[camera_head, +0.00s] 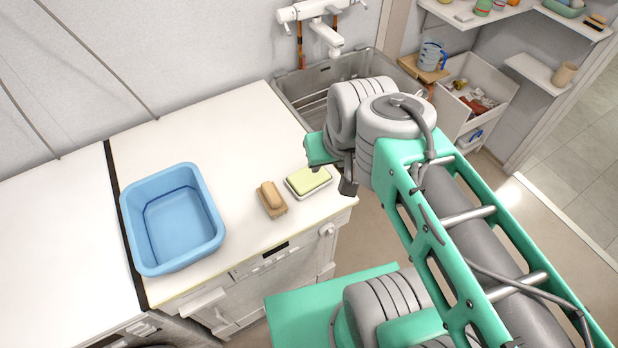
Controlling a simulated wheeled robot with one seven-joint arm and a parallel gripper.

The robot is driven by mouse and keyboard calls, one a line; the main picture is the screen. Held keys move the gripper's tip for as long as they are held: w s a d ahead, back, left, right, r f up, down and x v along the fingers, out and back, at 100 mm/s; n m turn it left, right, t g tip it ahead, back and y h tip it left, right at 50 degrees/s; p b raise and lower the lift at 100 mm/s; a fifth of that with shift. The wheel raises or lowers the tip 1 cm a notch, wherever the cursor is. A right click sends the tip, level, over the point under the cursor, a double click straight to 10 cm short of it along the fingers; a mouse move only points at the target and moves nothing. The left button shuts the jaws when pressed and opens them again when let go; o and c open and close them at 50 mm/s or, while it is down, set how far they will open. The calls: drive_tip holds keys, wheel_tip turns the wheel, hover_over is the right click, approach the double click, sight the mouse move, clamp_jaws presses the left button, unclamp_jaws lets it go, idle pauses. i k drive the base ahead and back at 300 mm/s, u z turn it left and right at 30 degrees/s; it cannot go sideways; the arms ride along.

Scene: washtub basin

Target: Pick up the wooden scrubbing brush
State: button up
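The wooden scrubbing brush (271,199) appears to be the small brown block with a rounded top and a paler base. It lies near the front edge of the white counter, right of the blue basin. My gripper (335,180) is at the end of my green and grey arm, to the right of the brush and apart from it. A dark finger points down near the counter's right end. The wrist hides much of the gripper, so its opening is unclear. I see nothing held in it.
A yellow-green block sits in a white dish (290,186) between brush and gripper. A blue basin (205,185) stands on the counter (225,120). Behind is a grey sink (310,82) with a white tap (325,30). Shelves (540,73) and a drawer (492,78) stand at right.

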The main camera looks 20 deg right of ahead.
sight(274, 203)
drive_tip(key=u, duration=3.65)
drive_tip(key=k, duration=1.1)
drive_tip(key=u, duration=0.15)
